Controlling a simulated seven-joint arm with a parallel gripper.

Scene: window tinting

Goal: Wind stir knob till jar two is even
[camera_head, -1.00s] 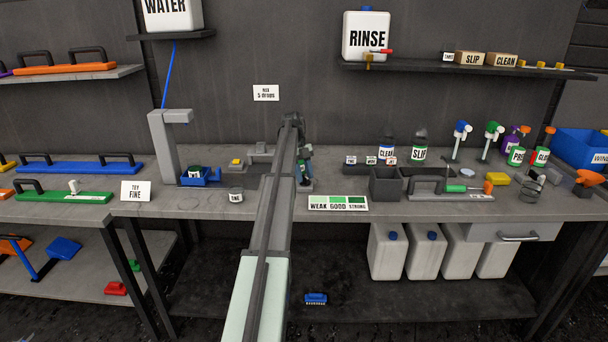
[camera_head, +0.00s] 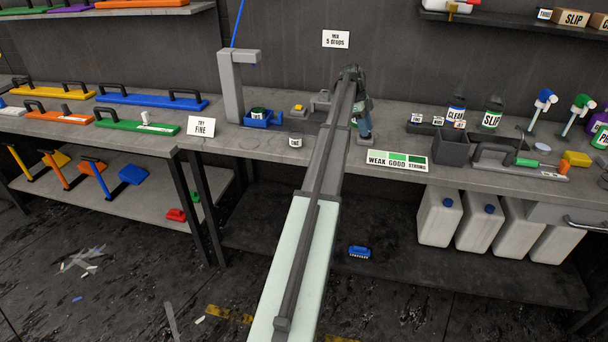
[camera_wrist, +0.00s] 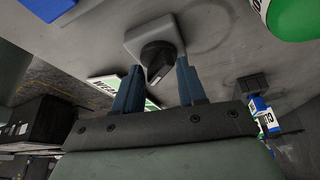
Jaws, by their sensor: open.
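In the wrist view a black knob (camera_wrist: 157,58) with a pale mark stands on a light grey block (camera_wrist: 153,37), likely the stir knob. My gripper (camera_wrist: 159,68) is open, its two blue fingers spread to either side of the knob's near end; I cannot tell whether they touch it. A small labelled jar (camera_head: 295,140) stands in front. I cannot tell which is jar two.
A WEAK/GOOD/STRONG colour card (camera_head: 398,160) lies at the bench front, right of my arm. A grey dispenser post (camera_head: 231,85) rises at left.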

